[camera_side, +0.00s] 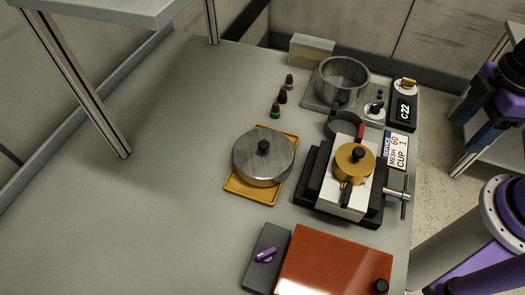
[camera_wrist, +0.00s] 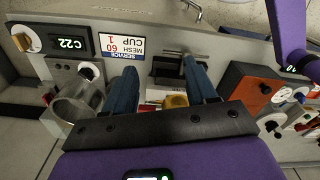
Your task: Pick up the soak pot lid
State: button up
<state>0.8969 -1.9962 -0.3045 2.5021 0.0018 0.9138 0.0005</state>
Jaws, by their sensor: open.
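A round grey metal lid (camera_side: 281,153) with a black knob sits flat on a yellow-orange tray (camera_side: 235,187), left of the vise. I cannot tell whether it is a thick lid alone or covers a low pot. An open grey pot (camera_side: 343,85) stands at the back right and also shows in the wrist view (camera_wrist: 72,106). My gripper (camera_side: 468,130) hangs off the table's right side, well away from the grey lid. In the wrist view my gripper (camera_wrist: 160,86) has two blue fingers spread apart with nothing between them. The grey lid is not visible there.
A black vise (camera_side: 313,188) holds a white block with a brass-coloured lidded cup (camera_side: 352,167). A red-orange panel (camera_side: 333,262) lies at the front. Small bottles (camera_side: 283,96) stand behind the grey lid. The table's left side is clear; a shelf post (camera_side: 95,105) rises there.

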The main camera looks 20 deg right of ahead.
jog(key=w+a+r+m, duration=0.2)
jog(key=w+a+m, duration=0.35)
jog(key=a, duration=0.35)
jog(key=w+a+r+m, duration=0.2)
jog(key=w+a+m, duration=0.3)
jog(key=w+a, duration=0.25)
jog(key=m+h, duration=0.1)
jog(key=m, duration=1)
send_over(263, 144)
jog(key=s, duration=0.1)
jog(key=shift+t, duration=0.4)
jog(key=f, duration=1.1)
jog(key=shift+a+f, duration=0.2)
jog(key=shift+f, duration=0.1)
jog(key=shift+w+d+f, duration=0.1)
jog(key=shift+w+f, duration=0.05)
jog(key=shift+f, duration=0.7)
jog(key=shift+w+d+f, duration=0.1)
jog(key=shift+w+f, duration=0.05)
jog(key=shift+f, duration=0.7)
jog(key=shift+w+d+f, duration=0.1)
jog(key=shift+w+f, duration=0.05)
jog(key=shift+f, duration=0.7)
jog(key=shift+a, duration=0.1)
grip_shut()
